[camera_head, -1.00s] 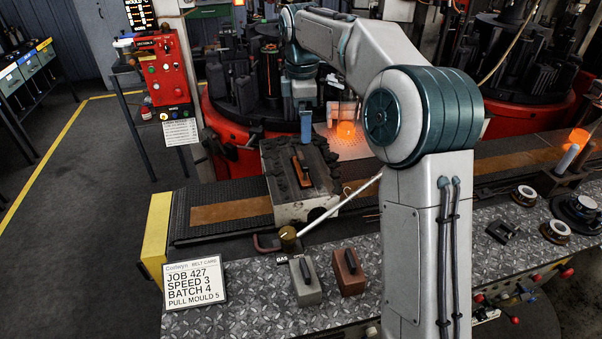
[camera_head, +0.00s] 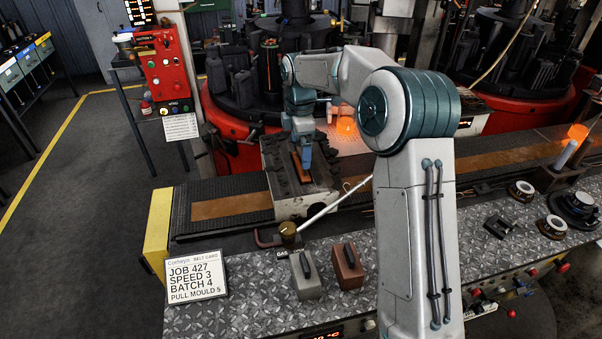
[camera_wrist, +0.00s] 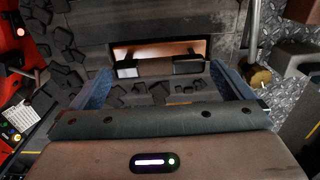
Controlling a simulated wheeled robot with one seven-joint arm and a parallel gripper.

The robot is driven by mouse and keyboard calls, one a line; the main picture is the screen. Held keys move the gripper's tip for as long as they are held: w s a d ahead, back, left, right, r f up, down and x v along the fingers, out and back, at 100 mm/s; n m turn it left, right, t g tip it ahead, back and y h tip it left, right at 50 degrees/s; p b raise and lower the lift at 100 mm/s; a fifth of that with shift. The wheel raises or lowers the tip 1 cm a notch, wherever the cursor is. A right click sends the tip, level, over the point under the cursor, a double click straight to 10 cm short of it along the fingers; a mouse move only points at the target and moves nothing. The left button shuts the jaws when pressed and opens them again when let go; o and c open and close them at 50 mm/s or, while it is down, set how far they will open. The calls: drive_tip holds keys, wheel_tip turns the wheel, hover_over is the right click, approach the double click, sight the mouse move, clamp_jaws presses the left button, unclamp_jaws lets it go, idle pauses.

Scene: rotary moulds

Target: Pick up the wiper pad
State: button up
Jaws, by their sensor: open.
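The grey block (camera_head: 305,207) has dark lumps on top. A grey handled block (camera_head: 307,284) and a brown handled block (camera_head: 348,270) stand on the bench. A glowing orange piece (camera_head: 346,125) is behind.

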sight(301, 170)
drive_tip(key=shift+d+f, duration=0.1)
drive_tip(key=shift+f, duration=1.45)
drive_tip(key=shift+w+r, duration=0.1)
drive_tip(key=c, duration=1.3)
